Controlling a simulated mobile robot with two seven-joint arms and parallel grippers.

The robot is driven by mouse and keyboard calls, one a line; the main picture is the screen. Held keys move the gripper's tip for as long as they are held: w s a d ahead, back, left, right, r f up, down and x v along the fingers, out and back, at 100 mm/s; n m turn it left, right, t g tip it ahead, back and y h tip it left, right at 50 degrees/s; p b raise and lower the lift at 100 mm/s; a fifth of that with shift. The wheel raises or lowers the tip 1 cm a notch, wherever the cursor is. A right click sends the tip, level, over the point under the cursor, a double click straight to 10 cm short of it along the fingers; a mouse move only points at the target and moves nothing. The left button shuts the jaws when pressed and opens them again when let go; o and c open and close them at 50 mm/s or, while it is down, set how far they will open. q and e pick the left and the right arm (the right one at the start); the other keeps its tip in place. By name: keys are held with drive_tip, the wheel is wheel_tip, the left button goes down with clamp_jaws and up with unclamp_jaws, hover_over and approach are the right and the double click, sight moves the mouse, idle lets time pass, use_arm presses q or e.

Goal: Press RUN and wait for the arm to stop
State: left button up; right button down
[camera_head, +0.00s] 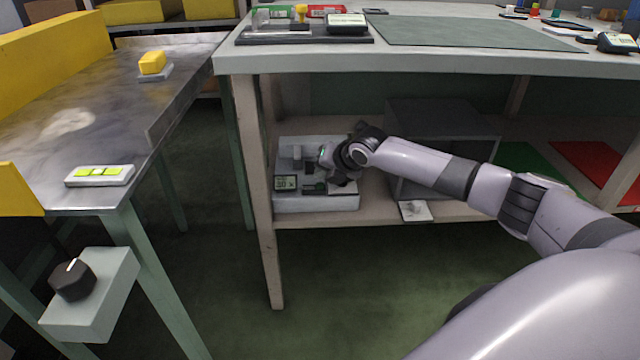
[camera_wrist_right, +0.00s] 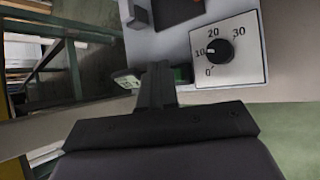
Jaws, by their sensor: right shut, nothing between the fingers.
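A light grey machine (camera_head: 300,203) stands on the shelf under the workbench, with a small lit display (camera_head: 286,183) at its front left and a grey upright arm part (camera_head: 298,154) on top. No RUN lettering is readable. My left gripper is out of view.
A white dial plate (camera_wrist_right: 228,50) with a black knob pointing near 10 is right of the fingers. A dark grey box (camera_head: 440,118) stands on the shelf beside the machine. The metal table (camera_head: 105,75) on the left carries a yellow block (camera_head: 152,62).

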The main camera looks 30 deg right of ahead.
drive_tip(key=shift+f, duration=0.1)
drive_tip(key=shift+f, duration=0.35)
